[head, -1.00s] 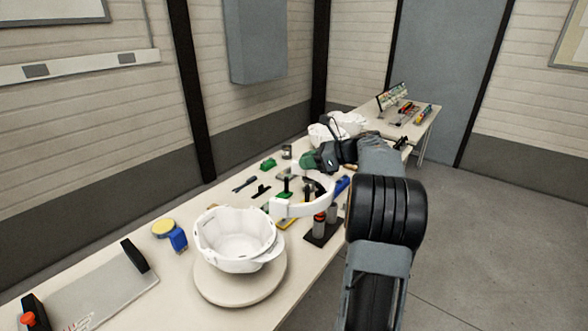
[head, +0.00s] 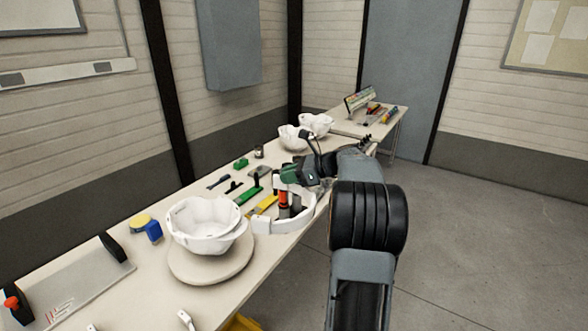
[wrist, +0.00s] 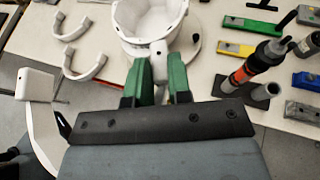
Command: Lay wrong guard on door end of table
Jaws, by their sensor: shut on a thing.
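My gripper (head: 284,179) is shut on a white curved guard (head: 268,226) and holds it above the near side of the table (head: 62,252), right of the shell on the round stand. In the wrist view the green fingers (wrist: 157,80) pinch one white end of the guard, and its other end (wrist: 36,85) sticks out at left. The middle of the guard is hidden behind my gripper's body. Two more white U-shaped guards lie on the table in the wrist view, one nearer (wrist: 80,62) and one farther (wrist: 73,20).
A white shell (head: 205,222) sits on a round stand (head: 212,268). A red-and-black upright tool (wrist: 258,62) stands close to my fingers, beside yellow, green and blue tools. Two white shells (head: 316,124) stand toward the far end, near the grey door (head: 410,70) and a second table (head: 385,119).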

